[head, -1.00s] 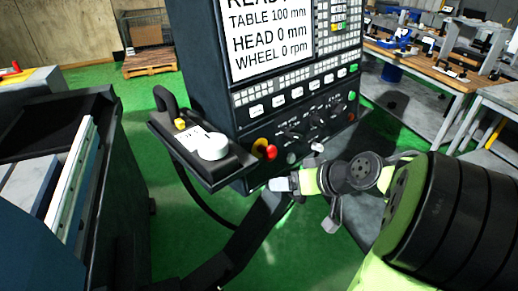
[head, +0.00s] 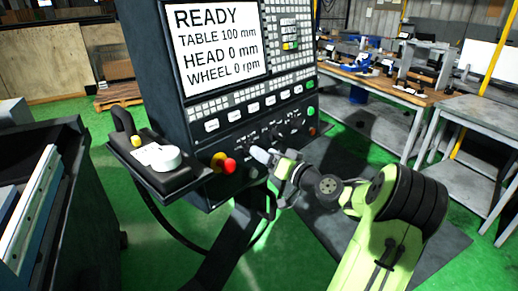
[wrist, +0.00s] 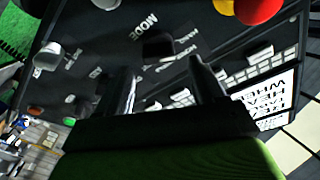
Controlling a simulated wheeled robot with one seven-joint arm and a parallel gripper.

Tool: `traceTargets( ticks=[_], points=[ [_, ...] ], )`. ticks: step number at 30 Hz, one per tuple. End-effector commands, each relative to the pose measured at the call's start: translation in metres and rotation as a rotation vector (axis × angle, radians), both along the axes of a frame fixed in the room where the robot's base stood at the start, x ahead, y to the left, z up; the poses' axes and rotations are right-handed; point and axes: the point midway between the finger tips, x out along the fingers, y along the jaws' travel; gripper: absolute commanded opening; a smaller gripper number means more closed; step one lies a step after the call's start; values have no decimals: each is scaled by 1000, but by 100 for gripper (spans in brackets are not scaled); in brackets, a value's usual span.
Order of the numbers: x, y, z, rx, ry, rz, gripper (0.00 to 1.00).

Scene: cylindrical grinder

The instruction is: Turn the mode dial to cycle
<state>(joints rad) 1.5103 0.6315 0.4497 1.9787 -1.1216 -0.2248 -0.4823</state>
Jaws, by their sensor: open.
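The mode dial (wrist: 158,45) is a dark knob by the MODE lettering on the black control panel in the wrist view. It sits just beyond the gap between my fingertips. My gripper (wrist: 163,70) is open, with one dark finger on each side of that gap; I cannot tell whether either touches the dial. In the head view my gripper (head: 264,157) is at the lower part of the control panel (head: 205,145), and I cannot make out the mode dial clearly there.
A red stop button (head: 228,166) on a yellow base is just left of my gripper. A side shelf (head: 190,181) with a white handwheel (head: 160,158) juts out at the left. The screen (head: 220,40) reads READY. A pale knob (wrist: 47,55) is nearby on the panel.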

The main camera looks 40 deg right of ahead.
Motion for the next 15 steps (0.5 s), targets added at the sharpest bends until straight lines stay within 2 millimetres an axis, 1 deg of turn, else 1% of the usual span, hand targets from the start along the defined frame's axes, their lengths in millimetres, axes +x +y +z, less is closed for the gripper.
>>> traceTargets(
  ticks=[1,3,6,9,14,15],
  points=[
    [11,1,2,0,-2,3,68],
    [22,1,1,1,-1,3,68],
    [31,0,1,1,0,0,68],
    [34,0,0,1,0,-1,68],
    [34,0,0,1,1,0,68],
    [34,0,0,1,1,0,65]
  ],
)
